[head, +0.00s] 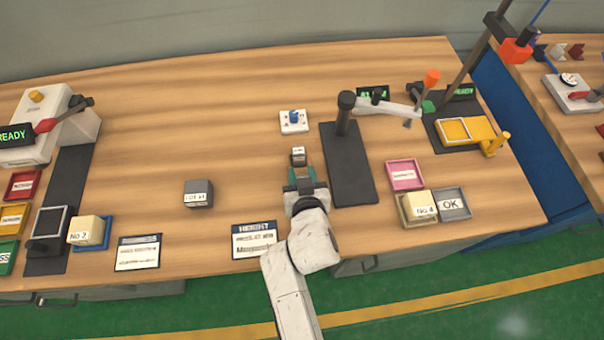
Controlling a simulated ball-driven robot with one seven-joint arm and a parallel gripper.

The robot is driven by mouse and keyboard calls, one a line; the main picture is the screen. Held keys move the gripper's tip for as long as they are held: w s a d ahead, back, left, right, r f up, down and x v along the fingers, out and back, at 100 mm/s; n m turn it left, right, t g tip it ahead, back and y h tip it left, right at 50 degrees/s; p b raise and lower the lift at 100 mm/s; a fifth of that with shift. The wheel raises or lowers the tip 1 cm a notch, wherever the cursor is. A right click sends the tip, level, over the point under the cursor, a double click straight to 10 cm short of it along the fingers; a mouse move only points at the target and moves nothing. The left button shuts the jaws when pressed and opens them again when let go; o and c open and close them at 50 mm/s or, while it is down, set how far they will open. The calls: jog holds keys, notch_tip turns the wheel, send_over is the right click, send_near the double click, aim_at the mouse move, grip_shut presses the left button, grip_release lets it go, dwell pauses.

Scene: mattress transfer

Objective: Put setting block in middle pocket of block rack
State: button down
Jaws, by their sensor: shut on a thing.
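My gripper (299,170) is at the middle of the wooden table, pointing away from the front edge. It is shut on a small dark block (298,157) with a white label, at its fingertips. This may be the setting block; its label is too small to read. Whether the block touches the table cannot be told. I cannot identify a block rack or its middle pocket with certainty. A white plate with a blue knob (294,120) lies just beyond the held block.
A black stand (347,165) with a side arm is close right of my gripper. A grey labelled block (198,194) sits to the left. A pink tray (405,174), a grey OK tray (453,204) and a No 4 block (420,208) are at right.

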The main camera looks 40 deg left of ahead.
jog(key=shift+f, duration=0.2)
jog(key=c, duration=0.7)
grip_release()
jog(key=shift+r, duration=0.1)
jog(key=shift+r+p, duration=0.3)
jog(key=shift+r, duration=0.1)
jog(key=p+v, duration=0.1)
jog(key=v, duration=1.1)
